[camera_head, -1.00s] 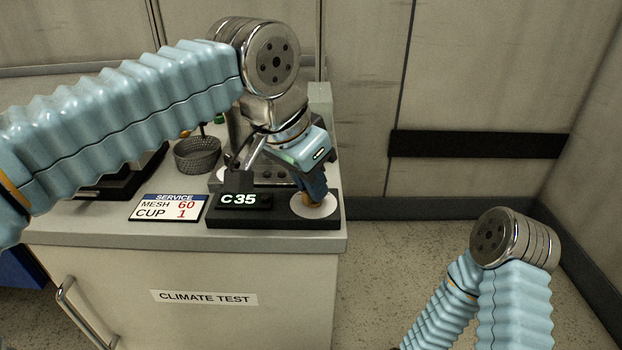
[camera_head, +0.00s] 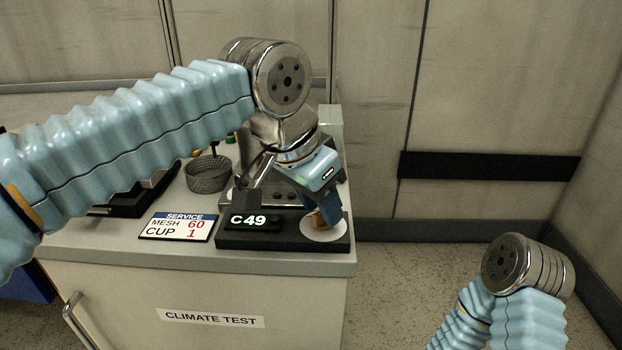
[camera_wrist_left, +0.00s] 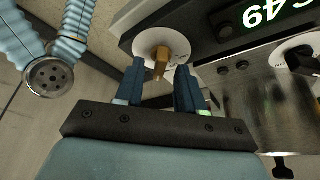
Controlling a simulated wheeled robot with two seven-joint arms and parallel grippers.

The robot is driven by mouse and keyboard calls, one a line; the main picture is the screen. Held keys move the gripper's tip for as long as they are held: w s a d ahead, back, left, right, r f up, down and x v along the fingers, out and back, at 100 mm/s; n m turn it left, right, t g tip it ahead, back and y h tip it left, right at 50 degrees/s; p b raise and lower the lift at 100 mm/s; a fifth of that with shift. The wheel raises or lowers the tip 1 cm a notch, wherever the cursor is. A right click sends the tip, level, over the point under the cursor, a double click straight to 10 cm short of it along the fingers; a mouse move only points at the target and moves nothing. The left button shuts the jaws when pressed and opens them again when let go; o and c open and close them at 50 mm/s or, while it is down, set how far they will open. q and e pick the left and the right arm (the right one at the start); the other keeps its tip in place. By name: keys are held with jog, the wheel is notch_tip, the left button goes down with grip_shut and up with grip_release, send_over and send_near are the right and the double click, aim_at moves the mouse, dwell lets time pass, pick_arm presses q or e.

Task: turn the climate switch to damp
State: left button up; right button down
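A brass-coloured knob (camera_head: 318,222) sits on a round white dial (camera_head: 322,233) at the right end of a black panel. Its markings are too small to read, so I cannot tell if it points to damp. Beside it, the display (camera_head: 254,220) reads C 49. My left gripper (camera_head: 327,212) is over this dial, pointing down. In the left wrist view the fingers (camera_wrist_left: 160,72) are apart, with the brass knob (camera_wrist_left: 161,60) just ahead of and between their tips, and gaps on both sides. My right gripper is out of view; only part of that arm shows.
A service card (camera_head: 177,227) reads mesh 60, cup 1. A mesh basket (camera_head: 208,175) stands behind it. The cabinet (camera_head: 200,290) is labelled climate test. A second white dial (camera_wrist_left: 290,50) with a dark knob shows in the left wrist view. Open floor lies right of the cabinet.

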pick_arm(q)
jog(key=v, duration=1.3)
jog(key=shift+d+r, duration=0.1)
